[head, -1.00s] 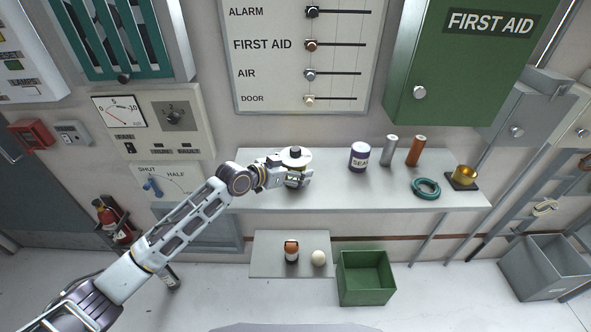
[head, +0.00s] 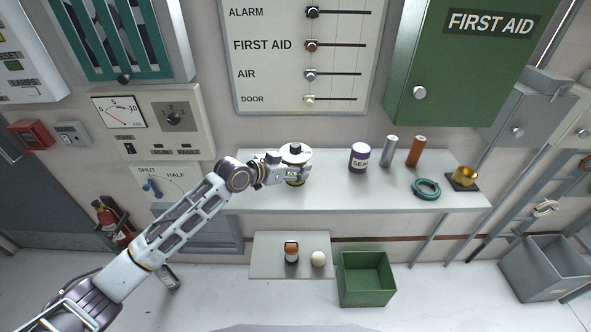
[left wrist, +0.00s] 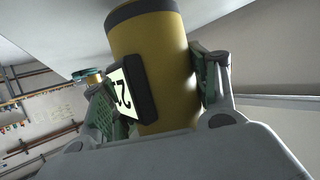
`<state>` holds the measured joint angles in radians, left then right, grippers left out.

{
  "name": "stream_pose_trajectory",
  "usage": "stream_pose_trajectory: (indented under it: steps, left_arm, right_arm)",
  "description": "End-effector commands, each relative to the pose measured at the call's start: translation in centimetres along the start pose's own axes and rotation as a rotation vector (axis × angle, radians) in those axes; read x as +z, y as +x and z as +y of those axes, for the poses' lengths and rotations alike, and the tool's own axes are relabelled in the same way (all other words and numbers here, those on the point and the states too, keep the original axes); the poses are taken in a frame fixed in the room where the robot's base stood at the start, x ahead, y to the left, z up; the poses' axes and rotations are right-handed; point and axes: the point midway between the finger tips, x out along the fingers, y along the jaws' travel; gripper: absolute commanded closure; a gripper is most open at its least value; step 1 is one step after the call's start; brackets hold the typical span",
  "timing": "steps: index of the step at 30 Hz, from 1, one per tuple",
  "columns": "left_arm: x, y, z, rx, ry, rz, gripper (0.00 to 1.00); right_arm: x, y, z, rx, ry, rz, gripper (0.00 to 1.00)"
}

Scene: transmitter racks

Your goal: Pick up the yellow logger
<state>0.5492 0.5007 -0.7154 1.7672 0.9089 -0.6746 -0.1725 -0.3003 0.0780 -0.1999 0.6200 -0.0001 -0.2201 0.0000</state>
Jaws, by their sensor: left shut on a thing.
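The yellow logger (head: 295,154) is upright at the left part of the grey shelf, with a white disc and black knob on top; much of its body is hidden by my gripper. In the left wrist view the logger (left wrist: 165,65) is a yellow cylinder with a dark end band and a black-framed number label. My left gripper (head: 298,173) is shut on its body, with a finger on each side in the left wrist view (left wrist: 155,92). I cannot tell how far it is clear of the shelf. My right gripper is not in view.
On the shelf (head: 330,199), to the right, stand a purple jar (head: 360,157), a grey cylinder (head: 389,151), an orange-brown cylinder (head: 416,152), a teal ring (head: 426,189) and a brass cup (head: 464,176). Below are a small ledge (head: 263,264) and a green bin (head: 366,280).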

Motion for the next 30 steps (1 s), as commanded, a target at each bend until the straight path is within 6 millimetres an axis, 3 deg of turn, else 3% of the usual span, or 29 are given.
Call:
stream_pose_trajectory:
  steps: [15, 21, 30]
  left_arm:
    - [-6.7, -2.7, 0.0, 0.000, 0.003, 0.005, 0.76]
    - [-7.8, -3.2, 0.0, 0.000, 0.002, 0.004, 0.76]
    - [-8.0, -3.3, 0.0, 0.000, 0.001, 0.003, 0.76]
  right_arm:
    - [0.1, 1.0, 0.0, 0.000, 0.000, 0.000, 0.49]
    - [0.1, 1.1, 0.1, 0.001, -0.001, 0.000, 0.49]
    - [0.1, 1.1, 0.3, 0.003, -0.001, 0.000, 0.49]
